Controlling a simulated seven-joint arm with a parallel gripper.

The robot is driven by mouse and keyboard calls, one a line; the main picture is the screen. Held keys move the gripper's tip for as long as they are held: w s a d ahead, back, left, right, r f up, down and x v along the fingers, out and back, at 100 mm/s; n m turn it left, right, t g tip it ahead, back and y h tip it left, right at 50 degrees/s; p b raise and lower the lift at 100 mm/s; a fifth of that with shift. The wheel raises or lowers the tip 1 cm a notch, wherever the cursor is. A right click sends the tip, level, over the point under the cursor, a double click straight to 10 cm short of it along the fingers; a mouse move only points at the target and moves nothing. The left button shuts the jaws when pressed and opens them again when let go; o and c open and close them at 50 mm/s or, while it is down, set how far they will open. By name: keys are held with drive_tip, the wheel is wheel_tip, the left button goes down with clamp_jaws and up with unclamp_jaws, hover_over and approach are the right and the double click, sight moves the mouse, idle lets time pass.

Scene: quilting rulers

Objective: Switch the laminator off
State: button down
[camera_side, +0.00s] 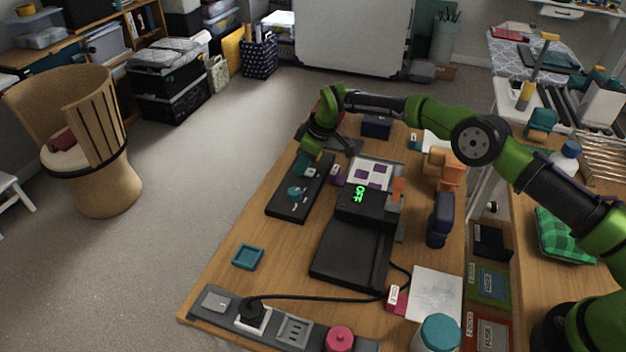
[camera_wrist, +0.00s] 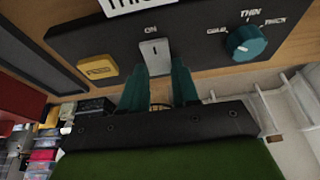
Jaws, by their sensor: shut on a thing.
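The laminator (camera_side: 348,252) is a black machine on the wooden table in the side view. Green glowing letters on it read OFF (camera_side: 359,193). A dark control panel (camera_side: 286,205) lies to its left. In the wrist view the panel (camera_wrist: 205,42) carries a pale switch (camera_wrist: 155,52) below the label ON. A teal knob (camera_wrist: 245,43) marked COLD, THIN and THICK is to the right, and a yellow button (camera_wrist: 97,67) to the left. My gripper (camera_wrist: 159,66) is at the switch, a teal fingertip on each side, shut on it. It also shows above the panel's far end (camera_side: 308,158).
A power strip (camera_side: 216,302) with a black cord lies along the front edge. A teal tray (camera_side: 247,257) is left of the laminator, a dark blue object (camera_side: 440,220) to its right. A teal-lidded jar (camera_side: 437,334) stands at the front. Table is bare around the teal tray.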

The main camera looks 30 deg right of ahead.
drive_tip(key=shift+w+d+f, duration=0.1)
drive_tip(key=shift+w+d, duration=0.15)
drive_tip(key=shift+d, duration=0.05)
drive_tip(key=shift+s+a+g+h, duration=0.1)
drive_tip(key=shift+s+g+h, duration=0.05)
drive_tip(key=shift+g+h, duration=0.15)
drive_tip(key=c, duration=1.1)
unclamp_jaws()
drive_tip(key=shift+r, duration=0.2)
drive_tip(key=shift+o, duration=1.3)
drive_tip(key=shift+a, duration=0.2)
drive_tip(key=shift+s, duration=0.1)
drive_tip(key=v, duration=1.6)
drive_tip(key=shift+r, duration=0.4)
